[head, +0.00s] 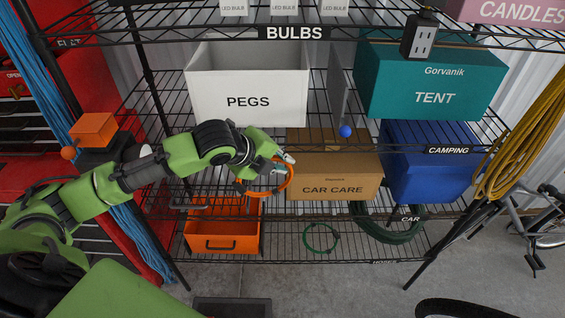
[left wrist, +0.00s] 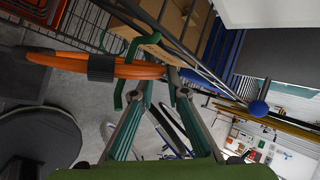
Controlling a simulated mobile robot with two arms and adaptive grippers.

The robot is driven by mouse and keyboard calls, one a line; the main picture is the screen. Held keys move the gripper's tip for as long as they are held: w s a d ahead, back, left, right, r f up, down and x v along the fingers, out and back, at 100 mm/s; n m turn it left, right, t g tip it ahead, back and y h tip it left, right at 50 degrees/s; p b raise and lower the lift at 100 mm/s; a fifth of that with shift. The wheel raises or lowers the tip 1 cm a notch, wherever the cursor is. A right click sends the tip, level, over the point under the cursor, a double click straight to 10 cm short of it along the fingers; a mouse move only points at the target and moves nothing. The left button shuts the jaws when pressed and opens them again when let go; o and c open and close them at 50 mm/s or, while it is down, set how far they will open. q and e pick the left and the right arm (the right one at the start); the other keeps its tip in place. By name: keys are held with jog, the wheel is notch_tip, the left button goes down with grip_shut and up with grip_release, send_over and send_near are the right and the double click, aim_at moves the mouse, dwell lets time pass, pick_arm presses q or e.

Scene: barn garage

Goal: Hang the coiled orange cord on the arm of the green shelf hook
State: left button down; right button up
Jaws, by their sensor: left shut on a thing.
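The coiled orange cord (head: 291,179) hangs at the tip of my left gripper (head: 286,158), in front of the shelf rack; my left gripper is shut on it. In the left wrist view the cord (left wrist: 143,71) has a black band and lies by the fingertips (left wrist: 160,92). A bright green curved piece (left wrist: 127,70) stands beside the cord there; I cannot tell whether it is the green shelf hook. I cannot make out that hook in the head view. My right gripper is not in view.
A blue ball tip (head: 345,131) sticks out from the rack, right of my gripper. The CAR CARE box (head: 335,178) is behind the cord. An orange bin (head: 222,232) and a thin green ring (head: 320,250) are lower. Yellow cord (head: 525,135) hangs at right.

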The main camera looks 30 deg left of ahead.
pick_arm(q)
jog(key=c, duration=1.9)
grip_release()
jog(key=shift+d+f, duration=0.1)
jog(key=shift+s+f, duration=0.1)
jog(key=shift+f, duration=0.1)
jog(key=shift+s, duration=0.1)
jog(key=v, duration=1.2)
jog(key=shift+w+r, duration=0.2)
jog(key=shift+r, duration=0.25)
